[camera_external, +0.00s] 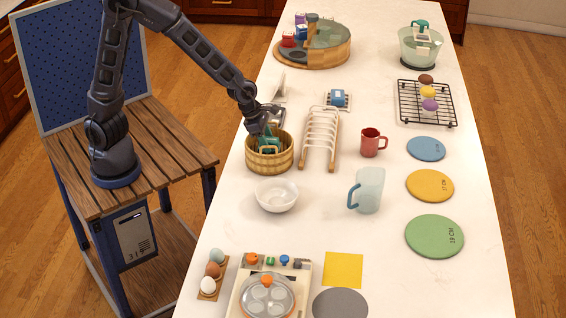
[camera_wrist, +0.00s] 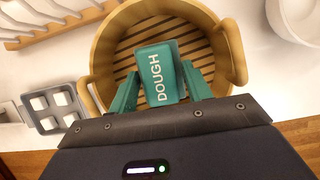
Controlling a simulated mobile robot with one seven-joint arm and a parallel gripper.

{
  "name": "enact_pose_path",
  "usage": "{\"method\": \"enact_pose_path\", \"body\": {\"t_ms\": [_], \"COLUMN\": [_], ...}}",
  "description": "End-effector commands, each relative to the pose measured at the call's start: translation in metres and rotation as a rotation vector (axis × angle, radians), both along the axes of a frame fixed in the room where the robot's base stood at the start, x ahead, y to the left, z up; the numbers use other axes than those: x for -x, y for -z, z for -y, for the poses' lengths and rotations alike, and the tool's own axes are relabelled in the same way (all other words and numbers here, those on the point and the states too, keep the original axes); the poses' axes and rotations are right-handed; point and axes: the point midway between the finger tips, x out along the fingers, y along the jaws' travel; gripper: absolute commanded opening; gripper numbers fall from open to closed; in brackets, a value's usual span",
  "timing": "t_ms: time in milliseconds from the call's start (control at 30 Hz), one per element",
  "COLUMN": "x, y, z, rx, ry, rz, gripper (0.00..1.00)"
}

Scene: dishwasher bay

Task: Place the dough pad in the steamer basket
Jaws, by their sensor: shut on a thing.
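The teal dough pad (camera_wrist: 155,66), marked "DOUGH", is between the two teal fingers of my gripper (camera_wrist: 160,78) in the wrist view. My gripper is shut on it. The round wooden steamer basket (camera_external: 268,164) has two side handles and stands near the counter's left edge. In the external view my gripper (camera_external: 268,143) reaches down into the basket's opening from the upper left. The wrist view looks into the basket (camera_wrist: 103,50), with the slatted floor showing around the pad. I cannot tell whether the pad touches the slats.
A white bowl (camera_external: 276,195) stands just in front of the basket. A wooden rack with white bars (camera_external: 320,139) stands close on its right. A red mug (camera_external: 372,142) and a clear jug (camera_external: 367,190) are farther right. A grey moulded tray (camera_wrist: 55,107) shows beside the basket.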

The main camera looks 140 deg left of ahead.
Motion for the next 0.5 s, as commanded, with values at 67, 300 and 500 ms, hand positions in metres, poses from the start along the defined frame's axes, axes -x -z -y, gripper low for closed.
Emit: {"method": "enact_pose_path", "body": {"t_ms": [67, 300, 500], "x": [0.001, 0.000, 0.000], "y": [0.007, 0.016, 0.016], "z": [0.000, 0.000, 0.000], "rx": [0.002, 0.000, 0.000], "ry": [-0.003, -0.001, 0.000], "rz": [-0.001, 0.000, 0.000], "gripper": [0.27, 0.27, 0.27]}}
